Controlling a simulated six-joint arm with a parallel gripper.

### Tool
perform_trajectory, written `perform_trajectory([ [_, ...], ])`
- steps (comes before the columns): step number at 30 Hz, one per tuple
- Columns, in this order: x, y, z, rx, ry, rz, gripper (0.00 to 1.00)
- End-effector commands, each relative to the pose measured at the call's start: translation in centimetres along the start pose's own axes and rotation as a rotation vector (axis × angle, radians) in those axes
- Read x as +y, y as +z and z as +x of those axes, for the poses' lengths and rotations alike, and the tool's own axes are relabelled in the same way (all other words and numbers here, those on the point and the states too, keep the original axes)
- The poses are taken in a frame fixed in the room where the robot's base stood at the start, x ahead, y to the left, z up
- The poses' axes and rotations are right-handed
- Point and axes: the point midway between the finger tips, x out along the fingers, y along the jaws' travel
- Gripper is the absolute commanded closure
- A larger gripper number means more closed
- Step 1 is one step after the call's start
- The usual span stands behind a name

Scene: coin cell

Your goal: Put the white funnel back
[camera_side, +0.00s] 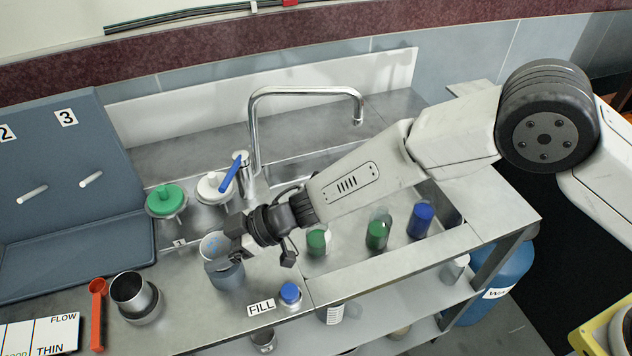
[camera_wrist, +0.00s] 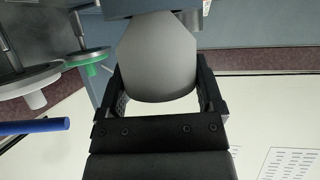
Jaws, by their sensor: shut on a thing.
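My gripper (camera_side: 228,252) is low over the bench, left of the sink. In the wrist view its two fingers (camera_wrist: 159,75) are shut on a smooth pale grey, tapered piece (camera_wrist: 158,50). In the side view a pale round mouth with blue marks (camera_side: 212,246) shows at the jaws, above a blue-grey body (camera_side: 230,277). I cannot tell whether these are one piece. A white disc-shaped piece with a short spout (camera_side: 211,186) stands behind my gripper and also shows in the wrist view (camera_wrist: 35,98). A similar green piece (camera_side: 164,200) is left of it.
A blue stick (camera_side: 232,173) is by the white piece. A steel cup (camera_side: 132,292) and red scoop (camera_side: 97,312) are at front left. A blue-capped vial (camera_side: 290,293) stands beside the FILL label. The faucet (camera_side: 253,130) rises behind.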

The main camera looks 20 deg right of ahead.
Motion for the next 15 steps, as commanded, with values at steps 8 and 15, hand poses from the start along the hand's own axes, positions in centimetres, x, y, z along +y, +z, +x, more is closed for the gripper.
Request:
perform_trajectory([
  [8, -0.01, 0.17, 0.08, 0.000, 0.000, 0.000, 0.00],
  [15, 0.00, 0.09, 0.04, 0.000, 0.000, 0.000, 0.00],
])
